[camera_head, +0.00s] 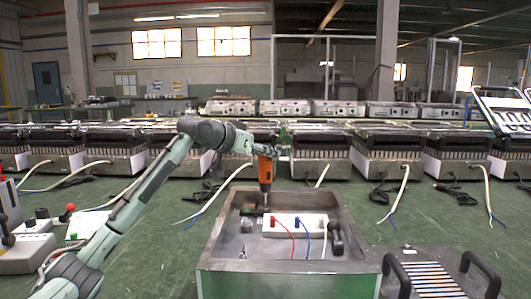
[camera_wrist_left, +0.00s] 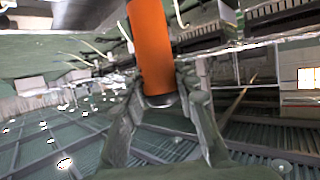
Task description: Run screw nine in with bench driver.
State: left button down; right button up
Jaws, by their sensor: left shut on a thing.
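My left gripper (camera_head: 262,151) is shut on an orange bench driver (camera_head: 265,173) and holds it upright, tip down, over the back part of an open metal box (camera_head: 211,242). In the left wrist view the orange driver body (camera_wrist_left: 151,50) stands between the two fingers of my left gripper (camera_wrist_left: 172,100). The driver's tip reaches down near the back of a white panel (camera_head: 300,222) in the box. I cannot tell whether the tip touches a screw. The screws are too small to make out. My right gripper is not in view.
The white panel carries a red and a blue wire. A dark-handled tool (camera_head: 335,238) lies at its right. A slatted metal piece with black handles (camera_head: 434,278) is at the front right. Control boxes (camera_head: 30,245) stand at the left. Heater units (camera_head: 320,157) line the back.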

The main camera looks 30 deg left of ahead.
aim_at(265, 144)
pick_arm(q)
jog(key=shift+f, duration=0.45)
dwell(0.4)
jog(key=shift+f, duration=0.3)
dwell(0.8)
notch_tip(265, 144, up, 6)
jog(key=p, duration=0.5)
jog(key=shift+f+p, duration=0.25)
jog(key=shift+p, duration=0.15)
jog(key=shift+f, duration=0.1)
